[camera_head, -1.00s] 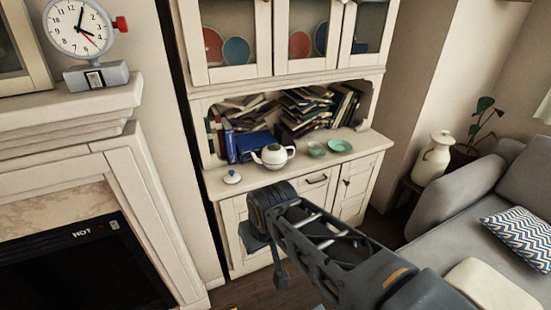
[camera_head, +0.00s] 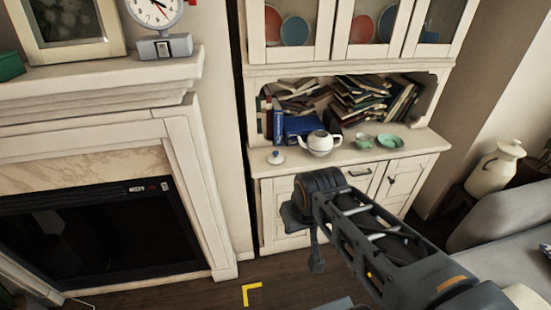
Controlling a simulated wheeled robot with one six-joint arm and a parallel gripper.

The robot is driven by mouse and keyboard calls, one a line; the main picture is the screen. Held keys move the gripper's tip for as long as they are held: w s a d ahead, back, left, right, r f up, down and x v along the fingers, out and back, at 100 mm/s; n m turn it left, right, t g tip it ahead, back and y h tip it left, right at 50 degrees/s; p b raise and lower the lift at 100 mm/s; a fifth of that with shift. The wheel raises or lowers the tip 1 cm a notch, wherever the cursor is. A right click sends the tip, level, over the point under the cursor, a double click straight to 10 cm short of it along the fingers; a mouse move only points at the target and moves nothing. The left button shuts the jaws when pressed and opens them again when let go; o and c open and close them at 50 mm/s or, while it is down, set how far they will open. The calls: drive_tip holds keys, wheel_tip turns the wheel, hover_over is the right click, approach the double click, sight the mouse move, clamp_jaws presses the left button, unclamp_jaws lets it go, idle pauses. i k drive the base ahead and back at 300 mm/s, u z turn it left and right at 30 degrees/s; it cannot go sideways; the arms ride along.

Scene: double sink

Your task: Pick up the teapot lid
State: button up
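The teapot lid (camera_head: 276,157) is small and white with a blue knob. It lies on the left end of the cabinet counter (camera_head: 262,169). The white teapot (camera_head: 319,143) stands to its right on the same counter, apart from it. My arm reaches in from the lower right, in front of the cabinet. My gripper (camera_head: 315,262) hangs below the arm's end, lower than the counter and nearer to me than the lid. Its fingers are dark and small here, and I cannot tell whether they are open or shut.
A green cup (camera_head: 363,144) and a green dish (camera_head: 390,141) stand right of the teapot. Books (camera_head: 365,98) fill the shelf behind. A fireplace (camera_head: 100,225) stands left. A large white jug (camera_head: 495,168) and a grey sofa (camera_head: 505,215) are right. Floor shows in front of the cabinet.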

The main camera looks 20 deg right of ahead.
sight(276, 157)
drive_tip(key=u, duration=0.6)
drive_tip(key=i, duration=1.15)
drive_tip(key=z, duration=0.5)
